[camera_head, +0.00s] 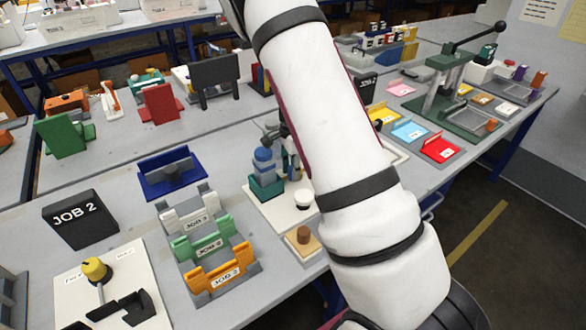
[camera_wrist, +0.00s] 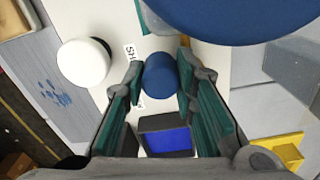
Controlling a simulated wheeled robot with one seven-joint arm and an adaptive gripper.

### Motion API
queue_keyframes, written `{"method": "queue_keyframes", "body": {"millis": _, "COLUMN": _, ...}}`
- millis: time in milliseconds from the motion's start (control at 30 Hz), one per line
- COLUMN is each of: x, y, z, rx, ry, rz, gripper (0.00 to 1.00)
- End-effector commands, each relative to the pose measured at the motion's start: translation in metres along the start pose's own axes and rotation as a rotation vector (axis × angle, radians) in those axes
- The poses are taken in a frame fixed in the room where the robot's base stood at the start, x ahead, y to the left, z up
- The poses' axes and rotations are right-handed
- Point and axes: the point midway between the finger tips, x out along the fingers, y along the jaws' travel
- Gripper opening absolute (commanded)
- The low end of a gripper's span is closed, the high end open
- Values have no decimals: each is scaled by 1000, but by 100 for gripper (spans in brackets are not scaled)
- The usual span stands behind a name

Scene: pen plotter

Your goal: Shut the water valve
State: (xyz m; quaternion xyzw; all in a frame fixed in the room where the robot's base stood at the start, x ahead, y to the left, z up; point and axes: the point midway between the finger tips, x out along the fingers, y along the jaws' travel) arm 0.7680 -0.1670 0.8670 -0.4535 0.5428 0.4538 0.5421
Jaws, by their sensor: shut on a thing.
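A blue round knob (camera_wrist: 160,75) sits between my gripper's two teal-padded fingers (camera_wrist: 158,88) in the wrist view. The fingers touch or nearly touch its sides, and my gripper is shut on it. A printed label beginning "SH" (camera_wrist: 130,52) lies beside the knob on a white board (camera_wrist: 118,25); the rest is covered by a finger. In the head view, the white board (camera_head: 262,212) carries a blue tank on a teal base (camera_head: 264,172). My gripper (camera_head: 284,145) is there, partly hidden by my arm, and the knob cannot be made out.
A white round knob (camera_wrist: 84,62) stands left of my gripper; it also shows in the head view (camera_head: 303,200). A large blue round body (camera_wrist: 240,15) lies close at the top. A yellow piece (camera_wrist: 283,150) is at lower right.

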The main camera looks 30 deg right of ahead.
Motion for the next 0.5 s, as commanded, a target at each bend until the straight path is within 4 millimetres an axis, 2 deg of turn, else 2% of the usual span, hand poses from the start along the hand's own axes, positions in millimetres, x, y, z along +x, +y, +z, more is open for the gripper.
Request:
{"method": "queue_keyframes", "body": {"millis": 133, "x": 0, "y": -1, "z": 1, "rx": 0, "ry": -2, "rz": -3, "gripper": 0}}
{"method": "queue_keyframes", "body": {"millis": 167, "x": 0, "y": -1, "z": 1, "rx": 0, "ry": -2, "rz": -3, "gripper": 32}}
{"method": "queue_keyframes", "body": {"millis": 200, "x": 0, "y": -1, "z": 1, "rx": 0, "ry": -1, "rz": -3, "gripper": 41}}
{"method": "queue_keyframes", "body": {"millis": 233, "x": 0, "y": -1, "z": 1, "rx": 0, "ry": -1, "rz": -3, "gripper": 46}}
{"method": "queue_keyframes", "body": {"millis": 500, "x": 0, "y": -1, "z": 0, "rx": -1, "ry": -1, "rz": -2, "gripper": 46}}
